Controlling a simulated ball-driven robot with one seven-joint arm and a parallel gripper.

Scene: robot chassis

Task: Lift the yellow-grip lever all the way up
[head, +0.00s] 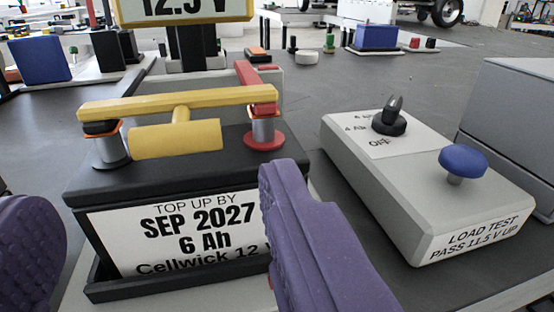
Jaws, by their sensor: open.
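The lever's yellow grip (175,140) is a thick horizontal cylinder on a short stem, in front of a yellow bar (150,103). The bar lies across the top of a black battery (195,178), from a post with a black cap and orange ring (110,148) on the left to a red-based post (263,134) on the right. My gripper (152,195) is open, one purple finger at the left edge and the other right of centre. Its fingers are apart, with the grip showing between and beyond them. The right finger hides part of the battery's label. Nothing is held.
A grey load-test box (430,190) with a blue knob (463,162) and a black switch (390,118) stands right of the battery. A yellow-framed display (185,10) stands behind. Blue blocks (38,60) and small parts sit farther back on the grey bench.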

